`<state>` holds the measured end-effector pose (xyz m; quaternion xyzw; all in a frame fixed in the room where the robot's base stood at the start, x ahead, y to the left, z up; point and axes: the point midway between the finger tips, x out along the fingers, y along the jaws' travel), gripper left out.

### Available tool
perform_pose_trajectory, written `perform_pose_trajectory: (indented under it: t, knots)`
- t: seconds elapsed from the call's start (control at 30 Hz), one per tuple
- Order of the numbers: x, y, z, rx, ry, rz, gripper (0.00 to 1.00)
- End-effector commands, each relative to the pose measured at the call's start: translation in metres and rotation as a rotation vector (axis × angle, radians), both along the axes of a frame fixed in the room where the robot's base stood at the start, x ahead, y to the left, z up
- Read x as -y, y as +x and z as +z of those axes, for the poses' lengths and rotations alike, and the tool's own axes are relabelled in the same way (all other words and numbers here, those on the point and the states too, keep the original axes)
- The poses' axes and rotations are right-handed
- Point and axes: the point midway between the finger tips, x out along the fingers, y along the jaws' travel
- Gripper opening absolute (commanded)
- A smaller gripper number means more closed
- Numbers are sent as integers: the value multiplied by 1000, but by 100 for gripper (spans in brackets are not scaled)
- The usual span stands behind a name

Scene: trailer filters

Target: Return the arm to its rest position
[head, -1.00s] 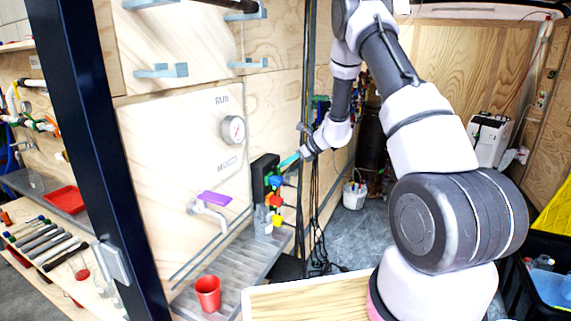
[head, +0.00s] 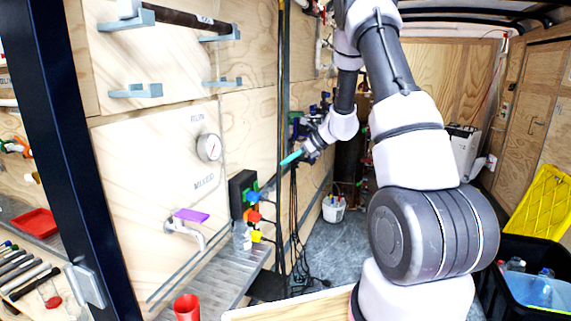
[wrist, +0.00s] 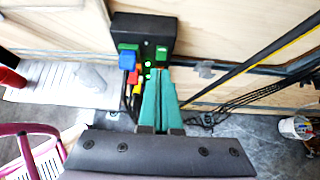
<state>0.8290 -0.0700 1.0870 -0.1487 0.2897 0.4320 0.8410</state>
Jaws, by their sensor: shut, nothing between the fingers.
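My gripper (head: 292,157) has teal fingers and is shut and empty. It is in front of the wooden wall, to the right of a black box with blue, red and yellow plugs (head: 243,196). In the wrist view my gripper (wrist: 160,76) has its fingers together, pointing toward the black box (wrist: 142,32), which has green lights. The picture does not show clearly how far apart the fingertips and the box are. My arm is bent, reaching up and then down toward the wall.
A red cup (head: 187,308) stands on the metal shelf below a tap with a purple handle (head: 191,215). Dark cables hang beside the box. A black crate with bottles (head: 520,290) is at right. A white bucket (head: 334,208) stands on the grey floor. A dark post is at left.

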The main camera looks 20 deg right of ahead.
Motion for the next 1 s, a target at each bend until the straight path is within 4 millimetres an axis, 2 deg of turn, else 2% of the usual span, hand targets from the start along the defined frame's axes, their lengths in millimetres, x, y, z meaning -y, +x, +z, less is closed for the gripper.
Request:
perform_pose_trajectory:
  t: [0.2,0.27,0.37,0.5,0.7,0.8,1.0]
  knots:
    - [-1,-1,4,7,-5,8,0]
    - [-4,-5,13,23,-17,29,0]
    - [-13,-20,41,74,-65,106,0]
    - [-30,-62,96,188,-187,281,0]
    - [-45,-134,160,365,-402,543,0]
    - [-48,-172,184,453,-520,668,0]
    - [-45,-246,217,617,-783,906,0]
